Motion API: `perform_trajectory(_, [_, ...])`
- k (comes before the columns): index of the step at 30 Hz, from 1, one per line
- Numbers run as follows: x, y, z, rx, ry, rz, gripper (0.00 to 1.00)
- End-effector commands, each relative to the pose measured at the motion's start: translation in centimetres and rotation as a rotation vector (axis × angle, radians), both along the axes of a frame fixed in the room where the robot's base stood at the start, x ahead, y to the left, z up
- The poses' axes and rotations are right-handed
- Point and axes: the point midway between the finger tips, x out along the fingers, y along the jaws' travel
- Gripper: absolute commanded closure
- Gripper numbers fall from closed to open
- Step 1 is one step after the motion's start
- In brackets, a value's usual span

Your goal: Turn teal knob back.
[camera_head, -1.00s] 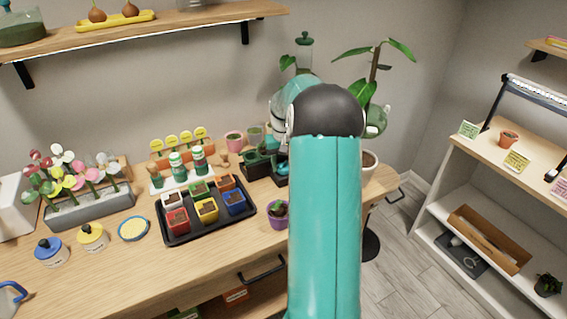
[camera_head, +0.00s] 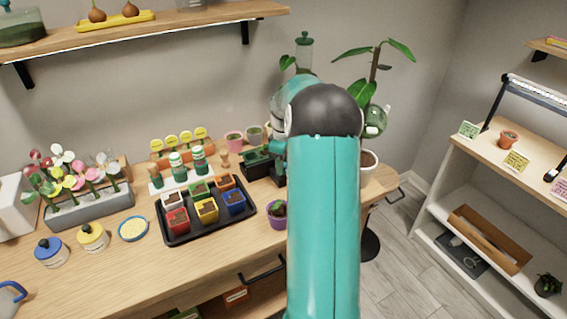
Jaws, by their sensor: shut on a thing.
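My teal arm crosses the right of the middle and hides most of what is at its far end. My gripper (camera_head: 281,166) shows only as a small dark and teal part at the arm's left edge, low over the back right of the bench. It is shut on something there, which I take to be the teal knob. The knob itself and the fingertips are hidden behind my arm, so the knob's angle cannot be seen. A dark green box-like thing (camera_head: 256,163) stands just left of my gripper.
A black tray (camera_head: 176,240) of coloured pots lies left of my arm on the wooden bench (camera_head: 120,275). A purple pot (camera_head: 277,214) stands close to the arm. Pink pots (camera_head: 234,141), white-capped bottles (camera_head: 177,166) and a leafy plant (camera_head: 369,160) stand at the back.

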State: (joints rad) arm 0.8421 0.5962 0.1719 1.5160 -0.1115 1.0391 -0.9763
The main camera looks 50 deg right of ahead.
Motion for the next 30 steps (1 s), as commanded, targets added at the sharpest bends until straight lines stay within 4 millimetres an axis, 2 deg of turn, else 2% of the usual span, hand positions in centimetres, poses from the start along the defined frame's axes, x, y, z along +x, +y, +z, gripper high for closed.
perform_trajectory(9, [0.02,-0.03,0.09,-0.001,0.000,0.135,0.80])
perform_trajectory(25, [0.03,-0.02,0.09,-0.001,0.000,0.161,0.80])
perform_trajectory(26, [0.02,-0.03,0.08,-0.001,0.000,0.161,0.53])
perform_trajectory(27, [0.03,-0.02,0.08,-0.001,0.000,0.161,0.48])
perform_trajectory(30, [0.03,-0.01,0.06,-0.001,0.000,0.161,0.48])
